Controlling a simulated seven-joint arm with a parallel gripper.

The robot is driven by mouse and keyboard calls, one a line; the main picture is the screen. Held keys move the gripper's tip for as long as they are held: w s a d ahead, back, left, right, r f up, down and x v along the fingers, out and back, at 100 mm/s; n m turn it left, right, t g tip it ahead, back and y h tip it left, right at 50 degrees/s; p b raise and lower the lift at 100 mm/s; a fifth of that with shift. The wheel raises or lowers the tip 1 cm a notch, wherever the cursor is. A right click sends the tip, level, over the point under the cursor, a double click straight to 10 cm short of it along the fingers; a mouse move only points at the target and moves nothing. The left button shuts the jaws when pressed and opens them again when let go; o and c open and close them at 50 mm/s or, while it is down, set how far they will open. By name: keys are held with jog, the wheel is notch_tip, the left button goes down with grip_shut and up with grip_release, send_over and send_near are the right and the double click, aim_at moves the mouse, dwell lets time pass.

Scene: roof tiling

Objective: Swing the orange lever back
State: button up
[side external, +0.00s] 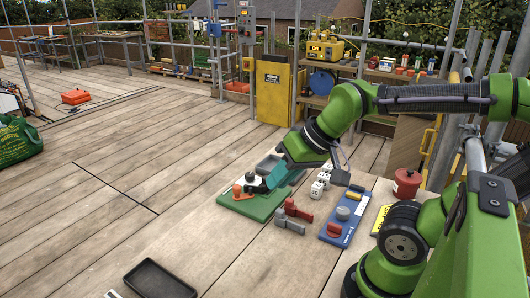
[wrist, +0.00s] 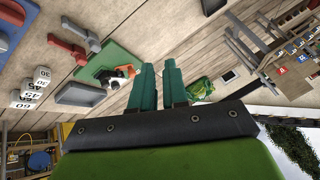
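In the wrist view the green board (wrist: 108,62) is beyond my fingers, with orange (wrist: 138,79) showing close beside the left fingertip. My gripper (side external: 264,184) is low over the right part of the board. In the wrist view, my gripper (wrist: 160,70) has two teal fingers with a narrow empty gap between them. Contact with the lever cannot be told.
A grey tray (side external: 268,164) is behind the board. White numbered cubes (side external: 320,184), red and grey handles (side external: 293,212) and a blue board (side external: 345,217) are to the right. A black tray (side external: 158,281) lies at the front. The deck to the left is largely clear.

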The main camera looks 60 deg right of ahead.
jog(key=w+d, duration=0.1)
jog(key=w, duration=0.1)
jog(key=w+d+g, duration=0.1)
jog(key=w+d, duration=0.1)
jog(key=w, duration=0.1)
jog(key=w+d+g+h, duration=0.1)
jog(key=w, duration=0.1)
jog(key=shift+w+d+f, duration=0.35)
jog(key=shift+w, duration=0.05)
grip_shut()
jog(key=w+d+f+n+g+y, duration=0.1)
jog(key=w+d+f+n+g, duration=0.1)
jog(key=w+d+n, duration=0.6)
jog(key=w+d+f+n+g+y, duration=0.2)
jog(key=w+d+n, duration=0.6)
jog(key=d+n, duration=0.4)
jog(key=shift+f+n+g, duration=0.5)
jog(key=shift+f+n, duration=0.9)
jog(key=shift+n, duration=0.6)
